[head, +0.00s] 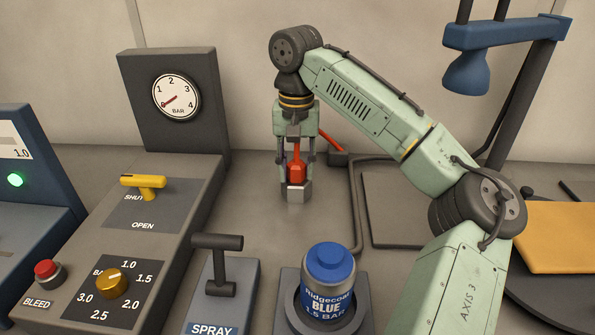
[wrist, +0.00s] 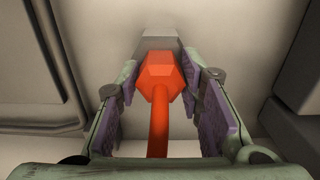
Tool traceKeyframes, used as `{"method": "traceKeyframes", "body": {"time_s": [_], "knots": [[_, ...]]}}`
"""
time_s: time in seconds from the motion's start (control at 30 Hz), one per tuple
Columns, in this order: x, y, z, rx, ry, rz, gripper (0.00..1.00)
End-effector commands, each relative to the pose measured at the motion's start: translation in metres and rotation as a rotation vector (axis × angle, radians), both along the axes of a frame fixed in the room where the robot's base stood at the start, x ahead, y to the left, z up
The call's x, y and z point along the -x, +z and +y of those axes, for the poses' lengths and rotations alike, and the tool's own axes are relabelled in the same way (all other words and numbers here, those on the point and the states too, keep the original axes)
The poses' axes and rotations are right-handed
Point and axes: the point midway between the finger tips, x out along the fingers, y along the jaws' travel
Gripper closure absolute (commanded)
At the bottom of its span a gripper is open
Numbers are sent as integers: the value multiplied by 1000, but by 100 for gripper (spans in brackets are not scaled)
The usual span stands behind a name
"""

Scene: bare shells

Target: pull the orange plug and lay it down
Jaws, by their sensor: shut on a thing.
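The orange plug (head: 297,170) points straight down between the fingers of my gripper (head: 297,183), which is shut on it. In the wrist view the plug (wrist: 160,80) is a hexagonal orange body between the two purple-padded fingers. Its orange cable runs back toward the camera. A light grey block (head: 298,194) shows at the plug's lower end, and also beyond it in the wrist view (wrist: 158,43). I cannot tell whether this block is part of the plug or a separate piece, nor whether it touches the counter. The cable leads to a dark box (head: 336,159) behind the gripper.
A console with a pressure gauge (head: 176,97), yellow handle (head: 150,184) and knob (head: 113,283) stands left. A spray lever (head: 217,262) and blue-capped can (head: 329,268) are in front. A flat grey plate (head: 395,205) lies right of the gripper, near an orange pad (head: 560,236).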

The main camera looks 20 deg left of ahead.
Motion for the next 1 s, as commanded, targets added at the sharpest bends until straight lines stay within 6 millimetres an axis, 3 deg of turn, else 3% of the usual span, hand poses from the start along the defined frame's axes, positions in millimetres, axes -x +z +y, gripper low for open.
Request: {"method": "traceKeyframes", "body": {"time_s": [0.33, 1.0], "knots": [[0, 0, 0, -1, 0, 0, 100], [0, 16, 0, -1, 1, -1, 100]]}}
